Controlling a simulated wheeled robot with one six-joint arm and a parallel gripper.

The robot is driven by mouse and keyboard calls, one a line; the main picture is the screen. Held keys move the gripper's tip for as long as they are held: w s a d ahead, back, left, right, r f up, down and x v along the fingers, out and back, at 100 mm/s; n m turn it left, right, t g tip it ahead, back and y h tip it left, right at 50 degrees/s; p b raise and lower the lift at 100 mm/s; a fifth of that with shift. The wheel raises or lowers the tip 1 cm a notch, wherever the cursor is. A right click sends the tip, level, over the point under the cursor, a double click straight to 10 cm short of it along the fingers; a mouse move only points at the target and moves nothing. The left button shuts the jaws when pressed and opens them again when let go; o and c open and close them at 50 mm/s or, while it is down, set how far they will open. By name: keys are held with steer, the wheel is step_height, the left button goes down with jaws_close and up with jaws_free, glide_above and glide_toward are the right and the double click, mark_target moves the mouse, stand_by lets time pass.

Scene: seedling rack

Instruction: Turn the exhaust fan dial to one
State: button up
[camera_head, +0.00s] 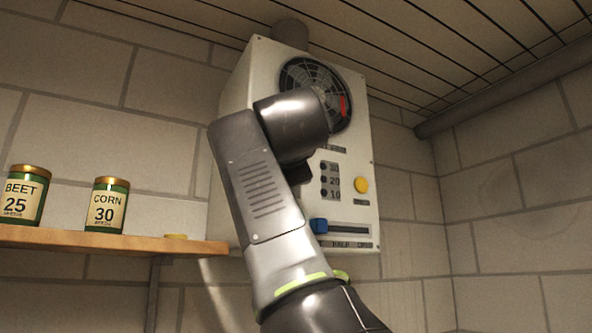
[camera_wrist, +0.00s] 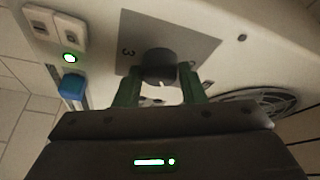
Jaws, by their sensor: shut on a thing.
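The exhaust fan dial (camera_wrist: 160,66) is a dark round knob on a grey plate (camera_wrist: 200,48) in the wrist view. Its white pointer mark faces the bottom of that view, toward my gripper. A "3" shows on the plate left of the knob; another mark at its right is partly hidden by a finger. My gripper (camera_wrist: 161,90) has its two green fingers on either side of the knob and is shut on it. In the head view my arm hides the dial and the gripper in front of the white fan box (camera_head: 352,225).
The box carries a round fan grille (camera_head: 302,72), a yellow button (camera_head: 361,185) and a blue slider knob (camera_head: 319,226), also in the wrist view (camera_wrist: 72,84). A green light (camera_wrist: 70,58) glows nearby. A wooden shelf (camera_head: 130,243) with labelled jars stands left.

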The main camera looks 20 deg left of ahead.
stand_by(0.5)
steer(key=o, duration=1)
steer(key=shift+b+v, duration=1.75)
steer(key=shift+v, duration=5.15)
steer(key=shift+w+a+r, duration=0.1)
steer(key=shift+w, duration=0.05)
steer(key=shift+p+x, duration=1.4)
steer(key=shift+x, duration=3.9)
